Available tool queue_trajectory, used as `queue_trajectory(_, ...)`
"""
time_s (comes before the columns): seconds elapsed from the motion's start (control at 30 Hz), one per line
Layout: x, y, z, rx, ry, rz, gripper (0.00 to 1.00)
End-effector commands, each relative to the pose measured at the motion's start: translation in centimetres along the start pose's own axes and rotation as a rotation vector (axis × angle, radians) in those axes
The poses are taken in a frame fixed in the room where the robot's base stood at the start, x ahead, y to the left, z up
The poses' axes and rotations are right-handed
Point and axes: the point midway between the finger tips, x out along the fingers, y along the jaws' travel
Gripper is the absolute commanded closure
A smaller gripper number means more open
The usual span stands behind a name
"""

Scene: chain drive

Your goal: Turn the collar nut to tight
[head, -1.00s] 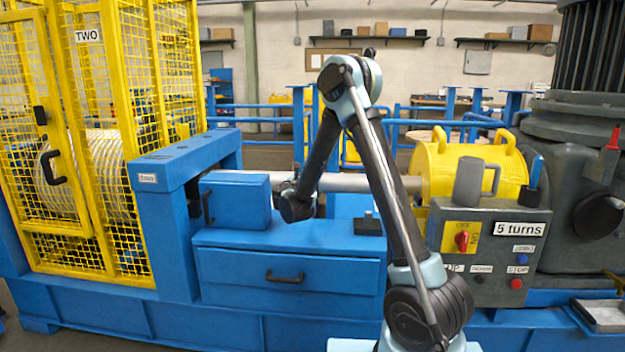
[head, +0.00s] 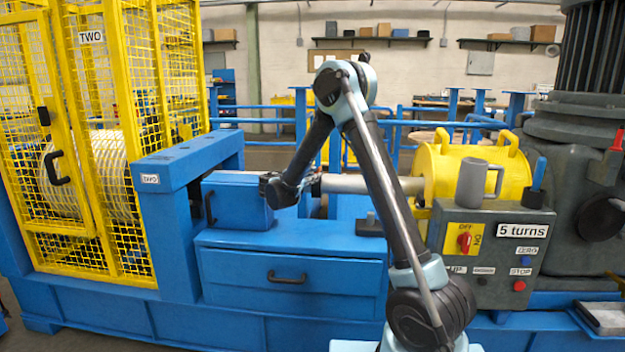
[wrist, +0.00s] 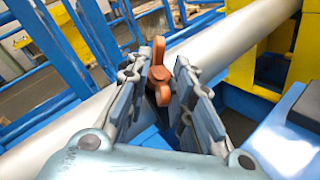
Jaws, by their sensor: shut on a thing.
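The collar nut (wrist: 160,75) shows in the wrist view as an orange-brown piece with rounded wings, beside the grey shaft (wrist: 60,135). My gripper (wrist: 172,85) has a dark-padded finger on each side of it and is shut on the nut near the fingertips. Part of the nut is hidden by the fingers. In the head view my gripper (head: 312,183) is at the left part of the shaft (head: 365,184), just right of the blue box. The nut is too small and covered to make out there. No tight mark is readable.
The blue box (head: 236,203) with a handle is close left of my wrist. A yellow guard (head: 438,165) covers the shaft's right part. A control box (head: 490,255) with a red switch and a grey mug (head: 471,183) stands right. A yellow mesh cage (head: 100,150) is left.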

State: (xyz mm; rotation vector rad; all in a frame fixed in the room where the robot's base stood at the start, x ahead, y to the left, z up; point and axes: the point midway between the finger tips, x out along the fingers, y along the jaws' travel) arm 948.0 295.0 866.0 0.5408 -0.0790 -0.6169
Motion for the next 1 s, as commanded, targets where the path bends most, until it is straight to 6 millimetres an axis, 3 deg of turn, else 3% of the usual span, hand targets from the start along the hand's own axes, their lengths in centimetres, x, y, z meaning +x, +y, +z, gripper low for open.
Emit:
queue_trajectory(0.3, 0.1, 0.0, 0.0, 0.0, -0.001, -0.001, 1.0)
queue_trajectory(0.33, 0.1, 0.0, 0.0, 0.0, -0.001, -0.001, 0.74)
queue_trajectory(0.37, 0.1, 0.0, 0.0, 0.0, -0.001, -0.001, 0.67)
queue_trajectory(0.77, -0.3, 0.0, 0.0, 0.0, 0.0, 0.001, 0.67)
queue_trajectory(1.0, -3.5, 0.1, -0.1, -0.001, 0.002, 0.004, 0.67)
